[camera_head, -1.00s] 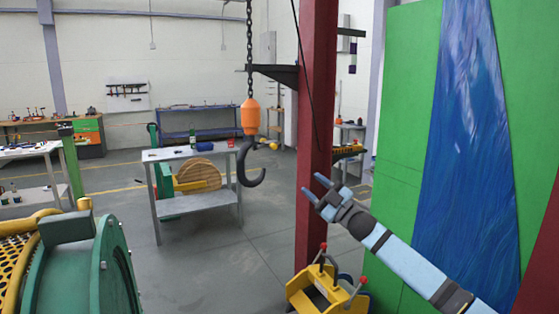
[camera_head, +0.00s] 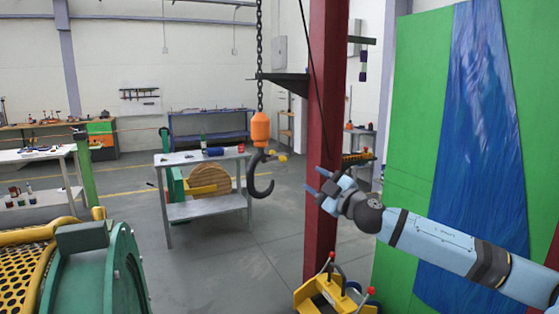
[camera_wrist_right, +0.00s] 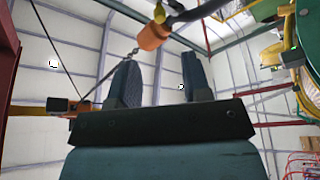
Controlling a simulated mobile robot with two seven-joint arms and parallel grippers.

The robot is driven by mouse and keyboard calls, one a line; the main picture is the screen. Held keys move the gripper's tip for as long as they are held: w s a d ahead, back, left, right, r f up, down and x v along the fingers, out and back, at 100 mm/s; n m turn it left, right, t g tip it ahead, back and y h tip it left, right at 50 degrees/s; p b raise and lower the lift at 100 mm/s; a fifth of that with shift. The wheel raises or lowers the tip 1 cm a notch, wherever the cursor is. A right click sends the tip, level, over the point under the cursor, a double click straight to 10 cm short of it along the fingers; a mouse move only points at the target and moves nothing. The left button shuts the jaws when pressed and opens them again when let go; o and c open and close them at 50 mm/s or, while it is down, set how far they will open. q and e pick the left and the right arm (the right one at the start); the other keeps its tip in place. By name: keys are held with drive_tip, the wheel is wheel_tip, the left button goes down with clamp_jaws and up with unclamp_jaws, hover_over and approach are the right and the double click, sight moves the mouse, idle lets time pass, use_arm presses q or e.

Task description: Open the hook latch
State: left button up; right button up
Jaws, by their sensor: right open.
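The black crane hook (camera_head: 260,178) hangs below an orange block (camera_head: 260,130) on a chain, in the middle of the head view. A small yellow-tipped latch piece (camera_head: 281,157) sticks out to the right at the hook's top. My right gripper (camera_head: 316,180) is open and empty, to the right of the hook and apart from it, in front of the red column. In the right wrist view its two fingers (camera_wrist_right: 155,80) stand apart, with the orange block (camera_wrist_right: 153,36) and part of the hook (camera_wrist_right: 200,11) beyond them. My left gripper is not in view.
The red column (camera_head: 327,120) stands just behind my right gripper. A yellow device with red knobs (camera_head: 335,292) is below. A green machine (camera_head: 125,262) fills the lower left, and a grey table (camera_head: 200,158) stands behind the hook.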

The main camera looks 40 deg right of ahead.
approach(285, 161)
drive_tip(key=x, duration=0.2)
drive_tip(key=shift+p+x, duration=1.6)
drive_tip(key=shift+x, duration=1.65)
drive_tip(key=shift+p+x, duration=0.4)
drive_tip(key=shift+x, duration=0.7)
drive_tip(key=shift+c, duration=0.3)
